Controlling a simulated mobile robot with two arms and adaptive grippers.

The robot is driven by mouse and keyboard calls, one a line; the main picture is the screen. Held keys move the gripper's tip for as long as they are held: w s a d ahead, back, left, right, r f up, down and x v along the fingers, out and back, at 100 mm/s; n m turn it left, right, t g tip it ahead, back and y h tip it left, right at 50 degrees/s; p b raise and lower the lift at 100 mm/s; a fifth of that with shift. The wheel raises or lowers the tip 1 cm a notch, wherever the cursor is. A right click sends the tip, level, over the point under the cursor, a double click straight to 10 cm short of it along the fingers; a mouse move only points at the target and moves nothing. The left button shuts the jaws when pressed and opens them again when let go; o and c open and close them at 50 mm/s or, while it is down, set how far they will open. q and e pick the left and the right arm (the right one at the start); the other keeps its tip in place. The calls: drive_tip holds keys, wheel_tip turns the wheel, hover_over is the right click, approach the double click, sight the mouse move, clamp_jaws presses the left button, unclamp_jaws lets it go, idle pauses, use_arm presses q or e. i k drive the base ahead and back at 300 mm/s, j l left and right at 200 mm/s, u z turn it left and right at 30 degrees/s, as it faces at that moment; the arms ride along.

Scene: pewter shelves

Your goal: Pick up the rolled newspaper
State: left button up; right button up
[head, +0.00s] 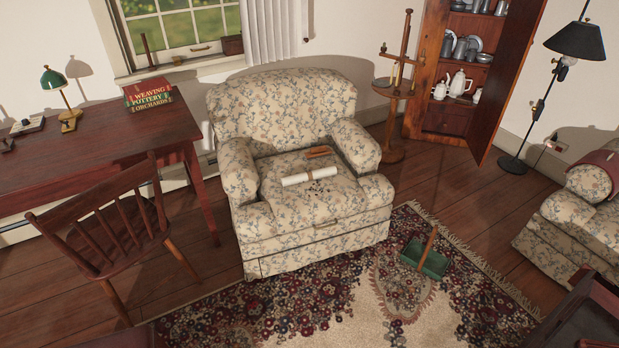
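The rolled newspaper (310,177) is a white roll lying across the seat of the floral armchair (285,100), near the middle of the cushion. An orange-brown object (318,152) lies behind it on the seat, and small dark bits (318,189) are scattered in front of it. Neither of my grippers shows in the head view, and nothing is holding the newspaper.
A wooden chair (110,225) and a red-brown desk (100,150) stand left of the armchair. A green dustpan-like object (424,258) with a wooden handle lies on the patterned rug (350,310). A candle stand (392,155) and open cupboard (435,70) stand behind right.

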sight(308, 176)
drive_tip(key=i+l+u, duration=0.15)
drive_tip(key=i+l, duration=0.2)
drive_tip(key=i, duration=0.15)
drive_tip(key=i+l+u, duration=0.1)
drive_tip(key=i+l, duration=0.3)
drive_tip(key=i, duration=0.05)
